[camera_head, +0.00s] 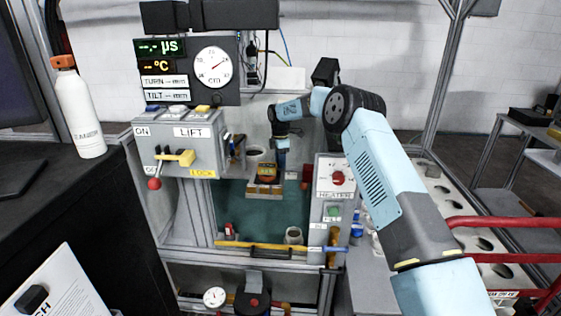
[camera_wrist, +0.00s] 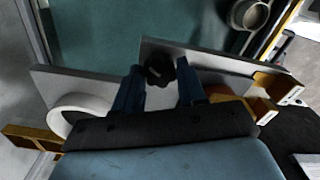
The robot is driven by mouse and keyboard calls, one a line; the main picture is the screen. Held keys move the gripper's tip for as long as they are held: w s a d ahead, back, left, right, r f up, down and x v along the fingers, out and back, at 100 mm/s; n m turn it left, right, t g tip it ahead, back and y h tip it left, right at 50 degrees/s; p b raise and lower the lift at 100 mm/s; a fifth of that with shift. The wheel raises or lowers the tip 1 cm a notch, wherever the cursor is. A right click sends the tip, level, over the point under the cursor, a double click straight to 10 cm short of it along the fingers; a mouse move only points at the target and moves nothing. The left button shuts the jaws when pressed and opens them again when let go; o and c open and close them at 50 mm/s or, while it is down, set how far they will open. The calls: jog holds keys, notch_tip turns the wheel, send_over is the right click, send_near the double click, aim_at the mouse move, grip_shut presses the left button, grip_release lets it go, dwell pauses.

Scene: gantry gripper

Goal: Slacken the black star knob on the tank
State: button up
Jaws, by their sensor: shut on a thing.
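The black star knob (camera_wrist: 159,68) shows in the wrist view, at the edge of a grey plate (camera_wrist: 205,62). My gripper (camera_wrist: 160,72) has its two blue fingers on either side of the knob and is shut on it. In the head view my gripper (camera_head: 281,160) reaches down at the back of the tank (camera_head: 235,205), which has a teal inside. The knob cannot be made out in the head view. An orange and brown block (camera_head: 264,190) shows just below and left of the gripper there.
A grey LIFT box (camera_head: 180,148) with a red-knobbed lever stands left of the tank, and a heater box (camera_head: 334,180) stands right. A pale ring (camera_wrist: 72,115) and a grey cup (camera_wrist: 248,14) flank the plate. A yellow bar (camera_head: 270,247) runs along the tank's front.

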jog(key=n, duration=0.5)
jog(key=shift+w+d+r, duration=0.15)
jog(key=shift+d, duration=0.05)
jog(key=shift+n, duration=0.9)
jog(key=shift+a, duration=0.1)
jog(key=o, duration=1)
jog(key=shift+o, duration=0.2)
notch_tip(320, 180, up, 13)
jog(key=shift+r, duration=0.2)
